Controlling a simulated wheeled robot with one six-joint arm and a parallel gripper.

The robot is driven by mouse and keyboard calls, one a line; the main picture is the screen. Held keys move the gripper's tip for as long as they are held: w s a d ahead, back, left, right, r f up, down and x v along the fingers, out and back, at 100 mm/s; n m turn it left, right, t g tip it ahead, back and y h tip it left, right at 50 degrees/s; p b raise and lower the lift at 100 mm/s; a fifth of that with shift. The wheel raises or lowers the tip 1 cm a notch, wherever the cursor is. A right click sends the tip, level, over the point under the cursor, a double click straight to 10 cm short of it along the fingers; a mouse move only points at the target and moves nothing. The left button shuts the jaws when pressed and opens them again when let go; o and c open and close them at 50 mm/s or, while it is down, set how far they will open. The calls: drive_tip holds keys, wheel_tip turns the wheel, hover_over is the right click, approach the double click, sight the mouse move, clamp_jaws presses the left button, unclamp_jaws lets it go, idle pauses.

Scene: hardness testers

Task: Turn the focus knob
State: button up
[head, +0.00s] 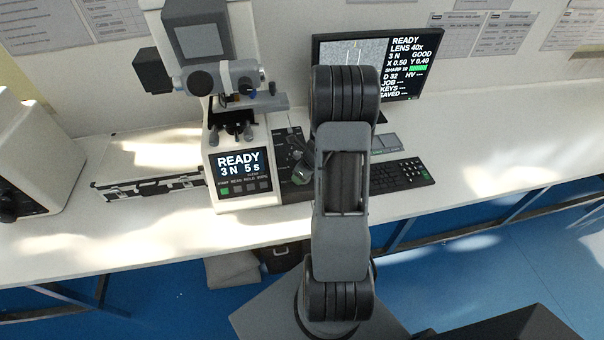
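The hardness tester (238,196) stands upright on the white bench, left of my arm. Its front screen (241,168) reads READY, 3 N, 5 s. Small grey knobs sit low on its body, one on the left (214,137) and one on the right (249,134); I cannot read a label that marks either as the focus knob. Above them are the stage (262,104) and the lens turret. My arm rises through the middle of the view, right of the tester.
A monitor (402,90) shows READY, LENS 40x, GOOD, SHARP 19. A keyboard (402,176) lies below it. A dark control box (290,190) sits beside the tester, partly behind my arm. The bench's right side is clear.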

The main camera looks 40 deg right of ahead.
drive_tip(key=shift+w+r, duration=0.15)
drive_tip(key=o, duration=0.9)
drive_tip(key=p+v, duration=0.2)
drive_tip(key=v, duration=1.1)
drive_tip(key=shift+s+d+r, duration=0.1)
drive_tip(key=shift+s+r, duration=0.15)
